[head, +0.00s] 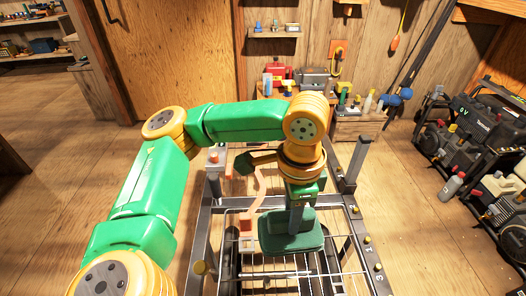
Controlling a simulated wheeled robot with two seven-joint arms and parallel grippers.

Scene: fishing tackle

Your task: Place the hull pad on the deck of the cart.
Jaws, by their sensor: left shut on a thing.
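My left gripper (299,208) points down and is shut on the hull pad (291,243), a dark green block with a broad flat bottom. The pad is held over the cart (359,226), a grey metal frame with upright posts and a wire-grid deck (263,272). The pad hides part of the grid. I cannot tell whether its underside touches the deck or hangs just above it. My right gripper is not in view.
Black machines and boxes (485,130) line the right wall, with a grey bottle (451,186) on the floor. A low wooden bench (357,126) with bottles stands behind the cart. The wooden floor is clear between the cart and the machines.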

